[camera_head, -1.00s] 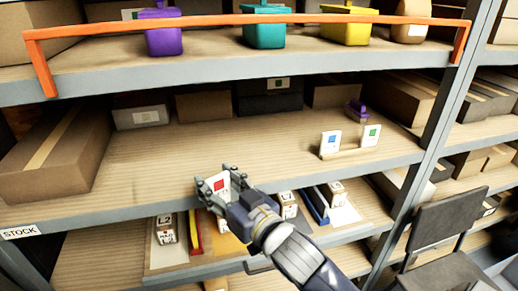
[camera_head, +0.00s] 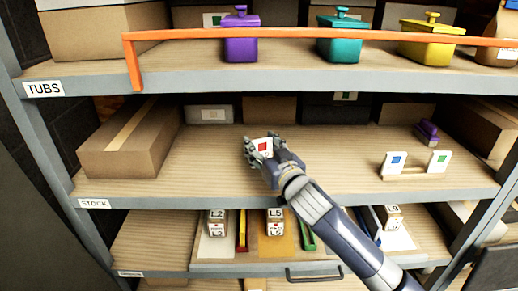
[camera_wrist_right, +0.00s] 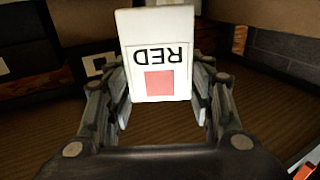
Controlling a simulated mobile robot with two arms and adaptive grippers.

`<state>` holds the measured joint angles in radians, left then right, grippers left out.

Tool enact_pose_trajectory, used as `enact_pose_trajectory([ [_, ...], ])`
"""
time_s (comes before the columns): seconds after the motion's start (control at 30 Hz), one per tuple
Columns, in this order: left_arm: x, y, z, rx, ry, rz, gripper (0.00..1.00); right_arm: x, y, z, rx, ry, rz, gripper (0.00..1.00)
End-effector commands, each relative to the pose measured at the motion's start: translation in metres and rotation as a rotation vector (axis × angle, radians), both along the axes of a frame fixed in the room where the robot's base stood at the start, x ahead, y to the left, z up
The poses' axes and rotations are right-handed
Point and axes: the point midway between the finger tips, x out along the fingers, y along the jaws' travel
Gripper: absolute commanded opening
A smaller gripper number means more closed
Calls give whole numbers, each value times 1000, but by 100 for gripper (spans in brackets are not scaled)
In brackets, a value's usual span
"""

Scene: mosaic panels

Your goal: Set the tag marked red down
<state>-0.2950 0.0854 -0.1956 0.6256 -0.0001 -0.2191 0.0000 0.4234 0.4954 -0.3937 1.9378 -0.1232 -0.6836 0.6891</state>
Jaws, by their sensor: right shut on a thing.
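The tag marked red (camera_head: 264,147) is a white card with a red square. My right gripper (camera_head: 262,150) is shut on it, over the middle shelf (camera_head: 210,165). In the right wrist view the tag (camera_wrist_right: 158,50) stands between the two fingers (camera_wrist_right: 160,105), with the word RED upside down above the red square. Whether its lower edge touches the shelf I cannot tell. Two other white tags, one with a blue square (camera_head: 394,162) and one with a green square (camera_head: 438,161), stand in a wooden holder (camera_head: 410,176) at the shelf's right. My left gripper is not in view.
A large cardboard box (camera_head: 130,140) fills the shelf's left end. A purple item (camera_head: 428,131) lies behind the tags. An orange rail (camera_head: 290,33) fronts the upper shelf with purple, teal and yellow tubs. The middle shelf around my gripper is clear.

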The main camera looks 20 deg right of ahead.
Motion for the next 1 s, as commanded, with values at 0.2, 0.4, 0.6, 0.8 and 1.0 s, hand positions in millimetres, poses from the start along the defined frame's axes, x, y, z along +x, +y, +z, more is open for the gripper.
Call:
enact_pose_trajectory([
  [0.2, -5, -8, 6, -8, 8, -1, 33, 24, 3, -1, 1, 0, 1, 32],
  [0.4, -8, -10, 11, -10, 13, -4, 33, 26, 3, -22, -1, 5, 1, 32],
  [0.6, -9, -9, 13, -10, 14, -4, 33, 26, 3, -38, 2, 0, 1, 32],
  [0.8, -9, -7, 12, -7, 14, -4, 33, 26, 3, -38, 1, -1, 1, 32],
  [1.0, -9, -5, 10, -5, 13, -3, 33, 26, 3, -41, 1, 0, 0, 60],
])
